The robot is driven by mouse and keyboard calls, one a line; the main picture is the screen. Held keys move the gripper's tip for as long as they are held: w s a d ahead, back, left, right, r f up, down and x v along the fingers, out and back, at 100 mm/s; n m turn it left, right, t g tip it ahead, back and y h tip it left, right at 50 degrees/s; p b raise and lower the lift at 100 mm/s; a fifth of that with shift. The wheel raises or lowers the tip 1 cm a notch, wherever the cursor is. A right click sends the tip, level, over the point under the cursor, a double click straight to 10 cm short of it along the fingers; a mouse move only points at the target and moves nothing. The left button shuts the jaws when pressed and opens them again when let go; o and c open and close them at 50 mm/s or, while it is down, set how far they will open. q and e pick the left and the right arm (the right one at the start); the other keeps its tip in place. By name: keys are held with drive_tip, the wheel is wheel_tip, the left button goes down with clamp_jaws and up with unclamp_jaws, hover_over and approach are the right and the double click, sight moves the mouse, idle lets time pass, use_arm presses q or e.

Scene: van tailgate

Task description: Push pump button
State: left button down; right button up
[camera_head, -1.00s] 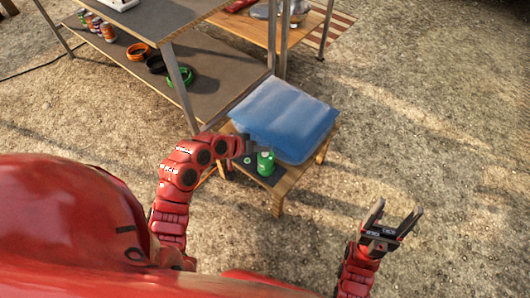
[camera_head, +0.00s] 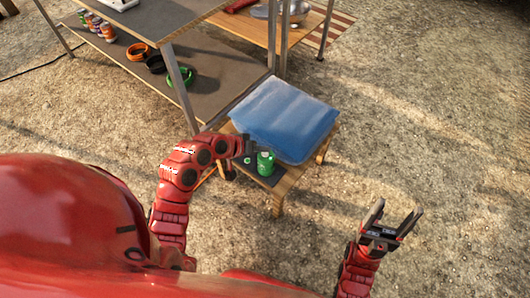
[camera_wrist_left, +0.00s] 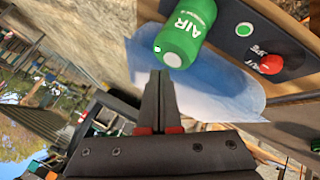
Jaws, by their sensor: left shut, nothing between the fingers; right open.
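A green canister marked "AIR" (camera_head: 265,163) stands on a dark panel at the near end of a small wooden table. It also shows in the left wrist view (camera_wrist_left: 185,32). There the dark panel (camera_wrist_left: 225,50) carries a round green button (camera_wrist_left: 244,29) and a red button (camera_wrist_left: 271,65) with white lettering. My left gripper (camera_head: 251,147) is shut and empty, close beside the canister. In the left wrist view its fingertips (camera_wrist_left: 160,74) sit just below the canister's end, apart from both buttons; I cannot tell if they touch the canister. My right gripper (camera_head: 399,205) is open and empty over the ground.
A blue inflatable cushion (camera_head: 285,118) covers most of the small table (camera_head: 288,182). A larger two-level table (camera_head: 215,88) stands behind at the left, with coiled straps (camera_head: 155,63) and several cans on its lower shelf. The sandy ground at the right is clear.

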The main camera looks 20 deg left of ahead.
use_arm(q)
drive_tip(key=shift+f, duration=0.4)
drive_tip(key=shift+f, duration=0.2)
idle(0.4)
drive_tip(key=shift+r+p, duration=0.6)
drive_tip(key=shift+p, duration=0.05)
drive_tip(key=shift+r, duration=0.15)
wheel_tip(320, 180, up, 6)
drive_tip(key=p, duration=0.5)
